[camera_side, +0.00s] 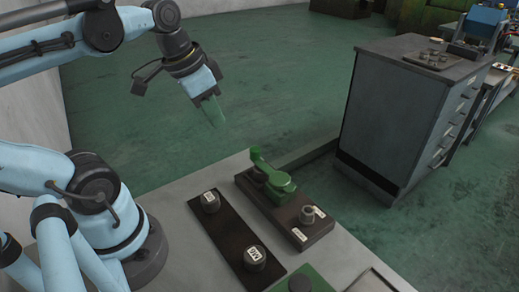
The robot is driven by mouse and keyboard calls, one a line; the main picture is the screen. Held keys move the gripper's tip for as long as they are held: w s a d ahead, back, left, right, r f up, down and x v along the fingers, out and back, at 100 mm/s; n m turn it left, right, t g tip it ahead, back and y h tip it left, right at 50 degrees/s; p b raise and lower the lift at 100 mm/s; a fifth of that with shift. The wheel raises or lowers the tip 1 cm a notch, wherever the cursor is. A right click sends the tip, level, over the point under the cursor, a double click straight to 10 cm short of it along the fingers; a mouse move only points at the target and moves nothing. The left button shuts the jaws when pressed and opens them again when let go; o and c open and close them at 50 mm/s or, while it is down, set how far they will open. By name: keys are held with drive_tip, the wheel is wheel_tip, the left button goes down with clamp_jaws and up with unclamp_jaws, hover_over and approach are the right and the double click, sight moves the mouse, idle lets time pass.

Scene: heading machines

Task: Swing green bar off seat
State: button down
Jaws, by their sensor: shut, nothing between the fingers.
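The green bar (272,173) lies on a dark brown block (313,231) near the far edge of the table. It has a raised knob at its upper left end and a rounded end at its lower right. I cannot make out the seat clearly; it may be under the bar. A small metal round part (308,213) stands on the same block, to the lower right of the bar. My gripper (213,112) is in the air above and to the left of the bar, apart from it. Its greenish fingers point down, shut and empty.
A dark plate (231,238) with two labelled black knobs lies left of the block. A green plate (313,277) with a dark knob is at the front edge. A grey drawer cabinet (400,115) stands on the floor at right. The air around my gripper is clear.

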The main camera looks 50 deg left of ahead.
drive_tip(key=shift+s+a+r+g, duration=0.15)
drive_tip(key=shift+s+r+g, duration=0.15)
drive_tip(key=shift+s+r, duration=0.3)
drive_tip(key=shift+f, duration=0.15)
approach(267, 165)
drive_tip(key=shift+s+a+f, duration=0.2)
drive_tip(key=shift+a+f, duration=0.8)
drive_tip(key=shift+a, duration=0.05)
drive_tip(key=shift+s+a+f, duration=0.25)
drive_tip(key=shift+a+f, duration=0.75)
drive_tip(key=shift+w+a+m+h, duration=0.2)
drive_tip(key=shift+w+m+h, duration=0.2)
drive_tip(key=shift+w+m, duration=0.4)
